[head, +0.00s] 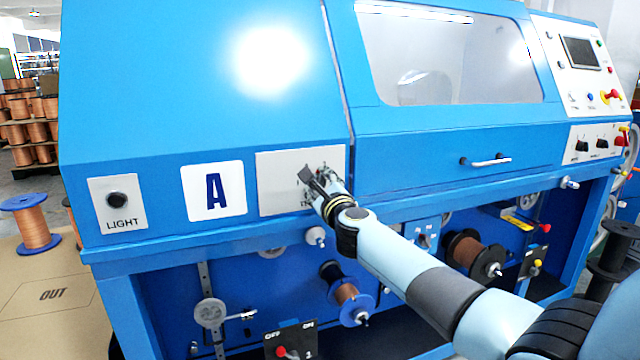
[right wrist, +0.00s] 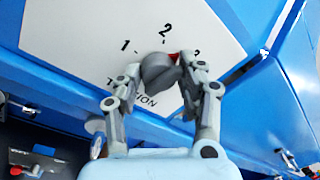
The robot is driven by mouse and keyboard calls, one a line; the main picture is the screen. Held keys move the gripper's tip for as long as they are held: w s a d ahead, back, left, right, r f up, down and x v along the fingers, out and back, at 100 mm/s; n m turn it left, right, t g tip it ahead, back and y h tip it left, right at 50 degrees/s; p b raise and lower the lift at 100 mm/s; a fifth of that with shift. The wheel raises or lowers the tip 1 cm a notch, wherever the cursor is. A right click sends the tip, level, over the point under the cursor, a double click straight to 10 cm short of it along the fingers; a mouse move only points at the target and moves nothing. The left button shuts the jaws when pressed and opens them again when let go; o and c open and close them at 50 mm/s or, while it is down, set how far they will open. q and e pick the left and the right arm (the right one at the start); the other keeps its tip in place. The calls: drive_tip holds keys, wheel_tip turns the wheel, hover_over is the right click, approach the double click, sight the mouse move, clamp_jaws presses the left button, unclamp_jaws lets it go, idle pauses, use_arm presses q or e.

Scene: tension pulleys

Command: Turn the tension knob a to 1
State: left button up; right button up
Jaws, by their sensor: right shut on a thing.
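The tension knob (right wrist: 158,72) is dark grey with a red mark on its upper right side. It sits on a white panel (right wrist: 85,35) with the numbers 1, 2 and a partly hidden 3, and the word TENSION below, partly covered. The red mark points to the right of 2, towards 3. My right gripper (right wrist: 162,70) is shut on the knob, with one finger on each side. In the head view my right gripper (head: 318,180) is at the white panel (head: 277,182) and hides the knob. The panel is right of the letter A plate (head: 213,190). My left gripper is not in view.
A LIGHT button plate (head: 117,204) is at the left of the blue machine (head: 190,90). A drawer handle (head: 488,161) sticks out to the right of my right gripper. Spools, a dial and an OFF/ON switch (head: 290,343) are below. The blue front above the panel is clear.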

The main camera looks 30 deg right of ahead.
drive_tip(key=n, duration=0.5)
drive_tip(key=shift+s+a+f+n+p, duration=0.1)
drive_tip(key=shift+f+n+p, duration=0.25)
drive_tip(key=shift+n, duration=0.05)
drive_tip(key=shift+c, duration=0.2)
drive_tip(key=n, duration=0.5)
drive_tip(key=shift+n+t+y+p, duration=0.35)
drive_tip(key=shift+n+t+y, duration=0.05)
drive_tip(key=n+p, duration=0.1)
drive_tip(key=n, duration=0.4)
drive_tip(key=shift+n+y, duration=0.3)
drive_tip(key=shift+n, duration=0.1)
drive_tip(key=shift+o, duration=0.2)
drive_tip(key=n, duration=0.3)
drive_tip(key=shift+d+n+p, duration=0.25)
drive_tip(key=shift+n+p, duration=0.05)
drive_tip(key=shift+p, duration=0.1)
drive_tip(key=shift+n+y, duration=0.3)
drive_tip(key=shift+n, duration=0.2)
drive_tip(key=shift+s+f, duration=0.1)
drive_tip(key=shift+f, duration=0.05)
drive_tip(key=o, duration=1.1)
